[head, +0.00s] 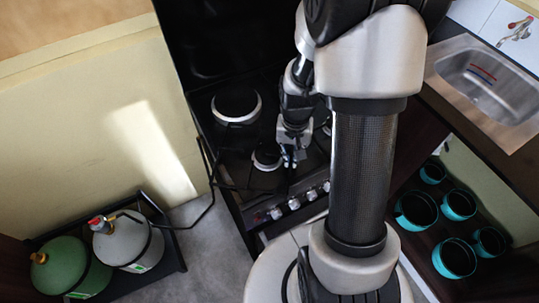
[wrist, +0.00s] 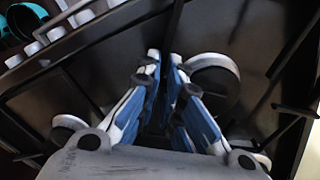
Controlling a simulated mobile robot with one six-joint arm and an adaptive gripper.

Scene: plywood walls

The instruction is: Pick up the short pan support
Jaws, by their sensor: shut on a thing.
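The stove (head: 232,160) stands dark in the middle of the head view. My gripper (head: 290,160) is over its front part, close to the front burner (head: 267,157). In the wrist view, my gripper's blue-padded fingers (wrist: 168,68) are close together on a thin dark bar of the short pan support (wrist: 176,24). The held part between the pads is mostly hidden. Other dark bars cross the stove top, and I cannot tell which belong to the same support. In the head view the support is too dark to make out.
A larger burner (head: 236,105) lies behind on the left. White knobs (head: 295,204) line the stove front. A sink (head: 490,85) is at right, with teal pots (head: 416,210) on a shelf below. Green (head: 70,268) and grey (head: 128,243) gas bottles stand at lower left.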

